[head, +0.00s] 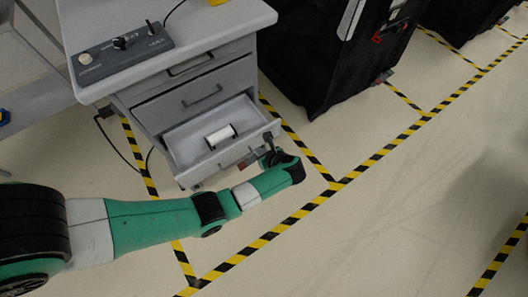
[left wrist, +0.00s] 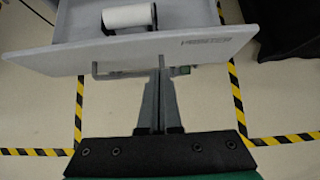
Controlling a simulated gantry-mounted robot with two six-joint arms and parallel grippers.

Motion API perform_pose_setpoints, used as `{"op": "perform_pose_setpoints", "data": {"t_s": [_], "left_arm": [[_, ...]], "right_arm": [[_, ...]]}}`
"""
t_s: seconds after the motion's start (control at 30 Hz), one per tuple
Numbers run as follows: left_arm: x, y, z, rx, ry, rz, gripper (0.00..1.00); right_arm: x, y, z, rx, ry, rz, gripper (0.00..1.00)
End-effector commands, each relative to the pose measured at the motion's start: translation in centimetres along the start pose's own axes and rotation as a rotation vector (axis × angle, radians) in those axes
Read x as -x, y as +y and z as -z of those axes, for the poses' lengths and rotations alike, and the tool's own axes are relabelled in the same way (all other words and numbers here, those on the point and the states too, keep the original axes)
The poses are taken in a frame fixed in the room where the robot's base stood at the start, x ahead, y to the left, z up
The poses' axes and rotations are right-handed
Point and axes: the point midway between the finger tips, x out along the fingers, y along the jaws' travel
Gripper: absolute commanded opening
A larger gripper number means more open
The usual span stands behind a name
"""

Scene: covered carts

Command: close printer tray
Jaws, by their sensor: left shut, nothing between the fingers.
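The printer tray (head: 183,152) is the lowest drawer of a grey cabinet and stands pulled out. A white roll with dark ends (head: 221,136) lies in it. In the left wrist view the tray's front panel (left wrist: 150,52) crosses the top, with a printed label at its right and a handle (left wrist: 105,72) below; the roll (left wrist: 130,17) shows behind it. My left gripper (head: 262,153) is at the outer face of the front panel, near its right part. Its fingers (left wrist: 158,75) are together and empty, tips close to the handle; I cannot tell if they touch. My right gripper is not in view.
Two upper drawers (head: 204,97) of the cabinet are shut. A control box (head: 124,49) with a joystick stands on its top. A black covered cart (head: 330,60) is at the right. Yellow-black floor tape (head: 330,190) surrounds the area; the floor at right is clear.

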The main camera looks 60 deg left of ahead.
Motion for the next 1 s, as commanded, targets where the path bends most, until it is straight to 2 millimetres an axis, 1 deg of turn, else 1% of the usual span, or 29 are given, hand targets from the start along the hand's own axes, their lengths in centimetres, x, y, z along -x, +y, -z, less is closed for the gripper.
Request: {"op": "perform_pose_setpoints", "data": {"t_s": [0.03, 0.1, 0.13, 0.2, 0.3, 0.47, 0.87, 1.0], "left_arm": [[-1.6, 0.1, 0.4, 0.002, 0.000, -0.004, 0.00], [-3.0, 0.1, 0.4, 0.002, 0.000, -0.003, 0.00], [-3.5, 0.1, 0.2, 0.003, 0.000, -0.002, 0.00], [-4.2, 0.0, -1.0, 0.005, 0.000, -0.001, 0.00], [-5.0, 0.0, -2.0, 0.003, 0.000, -0.001, 0.00], [-5.5, 0.0, -2.8, 0.001, 0.000, 0.001, 0.00], [-5.6, 0.1, -3.0, 0.002, 0.000, -0.001, 0.00], [-6.5, 0.7, -4.1, 0.013, 0.000, -0.012, 0.00]], "right_arm": [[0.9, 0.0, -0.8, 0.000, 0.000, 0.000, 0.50], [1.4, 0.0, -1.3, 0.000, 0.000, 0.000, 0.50], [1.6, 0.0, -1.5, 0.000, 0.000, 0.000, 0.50], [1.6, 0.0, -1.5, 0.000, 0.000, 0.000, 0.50], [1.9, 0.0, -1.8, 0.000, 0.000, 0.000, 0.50], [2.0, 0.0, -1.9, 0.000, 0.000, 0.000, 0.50], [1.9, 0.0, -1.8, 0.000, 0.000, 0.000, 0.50], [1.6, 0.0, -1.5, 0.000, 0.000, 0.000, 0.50]]}}
